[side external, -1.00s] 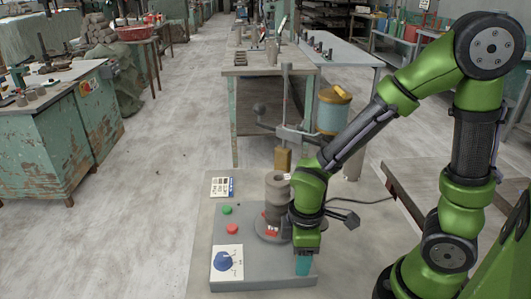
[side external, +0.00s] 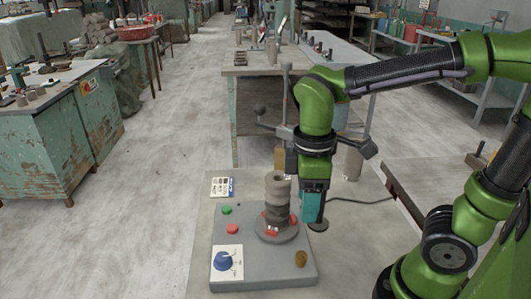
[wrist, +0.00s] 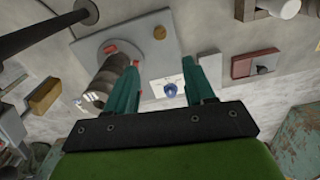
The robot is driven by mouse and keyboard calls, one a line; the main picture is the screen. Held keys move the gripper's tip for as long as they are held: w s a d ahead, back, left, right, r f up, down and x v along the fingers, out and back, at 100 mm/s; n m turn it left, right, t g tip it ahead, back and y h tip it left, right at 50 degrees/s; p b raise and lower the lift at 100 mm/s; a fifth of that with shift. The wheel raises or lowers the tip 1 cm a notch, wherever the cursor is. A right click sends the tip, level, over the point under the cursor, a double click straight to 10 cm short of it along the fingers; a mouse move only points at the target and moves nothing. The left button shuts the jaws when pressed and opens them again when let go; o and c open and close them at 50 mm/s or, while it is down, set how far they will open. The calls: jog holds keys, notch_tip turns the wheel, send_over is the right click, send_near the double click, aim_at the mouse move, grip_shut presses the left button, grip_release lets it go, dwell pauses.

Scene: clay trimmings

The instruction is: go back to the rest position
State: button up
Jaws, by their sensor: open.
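My gripper (side external: 313,205) hangs over the right side of the wheel unit, fingers down. In the wrist view its two teal fingers (wrist: 163,80) stand well apart with nothing between them. A small brown lump (side external: 301,258), perhaps clay, lies on the front right corner of the grey base (side external: 262,272). It also shows in the wrist view (wrist: 159,32), clear of the fingers. A ringed grey-brown clay column (side external: 277,198) stands upright on the round wheel (side external: 268,236), just left of my gripper. In the wrist view the left finger partly overlaps the column (wrist: 100,78); contact cannot be told.
A post with a lever (side external: 284,105) stands behind the column. The base carries green (side external: 227,210) and red (side external: 232,229) buttons and a blue dial (side external: 223,261). A bench (side external: 435,170) stands at right.

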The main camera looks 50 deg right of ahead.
jog(key=shift+r, duration=0.65)
jog(key=d+r+m+t, duration=0.1)
jog(key=m+t, duration=0.1)
jog(key=m, duration=0.2)
jog(key=d+m+t+y, duration=0.1)
jog(key=d+m+t, duration=0.1)
jog(key=m, duration=0.2)
jog(key=d+r+m+t+y, duration=0.1)
jog(key=d+m+t, duration=0.1)
jog(key=m+t, duration=0.1)
jog(key=shift+r+m, duration=0.35)
jog(key=shift+m, duration=0.05)
